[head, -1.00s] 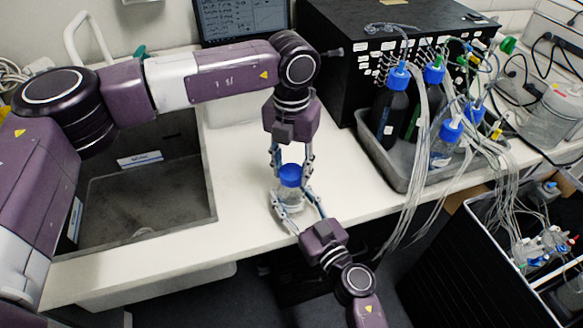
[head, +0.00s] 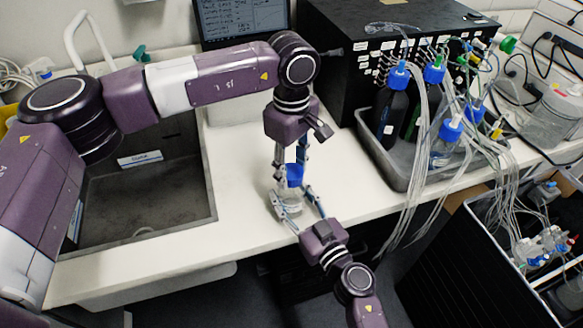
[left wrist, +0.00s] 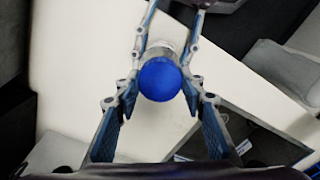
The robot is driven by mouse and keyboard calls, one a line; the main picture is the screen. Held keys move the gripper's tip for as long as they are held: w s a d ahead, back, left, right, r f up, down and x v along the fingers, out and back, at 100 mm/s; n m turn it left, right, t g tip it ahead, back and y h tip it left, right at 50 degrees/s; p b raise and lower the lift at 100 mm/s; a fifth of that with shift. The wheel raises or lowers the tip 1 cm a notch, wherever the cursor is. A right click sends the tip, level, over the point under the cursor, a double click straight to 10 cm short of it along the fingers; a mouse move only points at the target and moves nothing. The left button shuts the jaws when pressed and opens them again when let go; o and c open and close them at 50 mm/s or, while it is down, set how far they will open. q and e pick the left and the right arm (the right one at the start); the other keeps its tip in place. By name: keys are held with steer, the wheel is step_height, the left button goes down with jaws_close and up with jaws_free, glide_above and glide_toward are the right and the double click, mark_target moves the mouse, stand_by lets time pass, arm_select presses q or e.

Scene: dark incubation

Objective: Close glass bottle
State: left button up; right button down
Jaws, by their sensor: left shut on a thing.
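The glass bottle (head: 286,200) is small and clear and stands over the white bench. The blue cap (head: 294,175) is at its mouth; it also shows in the left wrist view (left wrist: 160,79). My left gripper (head: 291,172) points down from above and is shut on the blue cap, with a finger on either side. My right gripper (head: 294,200) reaches in from the lower right with its fingers around the bottle body and looks shut on it. I cannot tell how far the cap sits on the neck.
A sink (head: 140,205) is set into the bench at left. A grey tray (head: 400,178) with several blue- and green-capped bottles and tubing stands at right, before a black box (head: 345,65). The white bench (head: 235,195) around the glass bottle is clear.

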arm_select(q)
steer(key=m, duration=0.3)
steer(key=shift+m, duration=0.4)
steer(key=m, duration=0.4)
steer(key=shift+m, duration=0.4)
steer(key=o, duration=1.3)
steer(key=shift+r, duration=2.25)
steer(key=shift+n, duration=0.3)
steer(key=shift+c, duration=0.4)
